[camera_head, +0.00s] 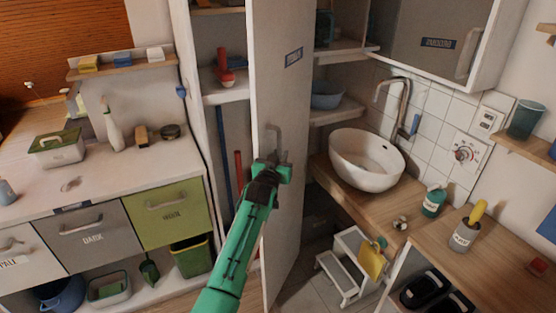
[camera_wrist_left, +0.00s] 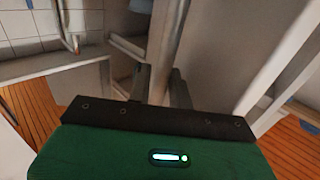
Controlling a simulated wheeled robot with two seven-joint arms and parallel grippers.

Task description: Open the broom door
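The broom door (camera_head: 285,75) is a tall pale door with a small blue label. It stands swung out from its tall cabinet, with the shelves and inside of the cabinet showing to its left. My right gripper is in neither view.
A white washbasin (camera_head: 366,160) on a wooden counter and a white step stool (camera_head: 345,268) are right of the door. A blue broom pole (camera_head: 224,150) and a red one stand inside the cabinet. Drawers (camera_head: 170,212) are at the left.

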